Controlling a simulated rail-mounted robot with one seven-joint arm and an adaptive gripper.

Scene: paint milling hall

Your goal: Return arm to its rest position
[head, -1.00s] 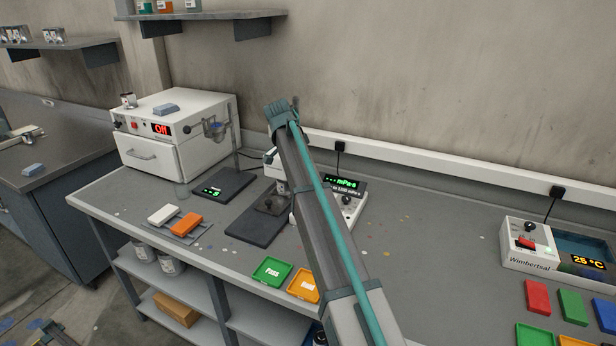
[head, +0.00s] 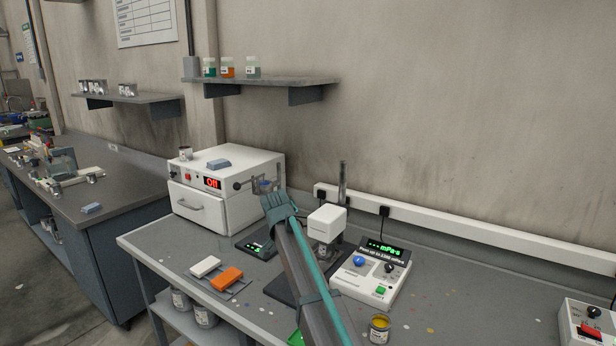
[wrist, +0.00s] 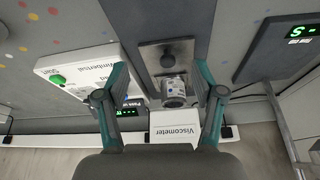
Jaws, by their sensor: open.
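My arm rises from the bottom of the head view, grey with teal trim, its far end in front of the viscometer stand. My gripper (wrist: 160,80) shows in the wrist view with two teal fingers spread wide and nothing between the tips in contact. Beyond them, a metal can (wrist: 174,92) is by the viscometer (wrist: 174,132) and its dark base plate. The white viscometer head (head: 327,222) also shows in the head view, beside its control box (head: 372,275). My arm hides part of the base plate.
A white oven (head: 215,205) reading Off stands behind left. An open can of yellow paint (head: 380,330) stands right. A wall shelf (head: 265,87) hangs above.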

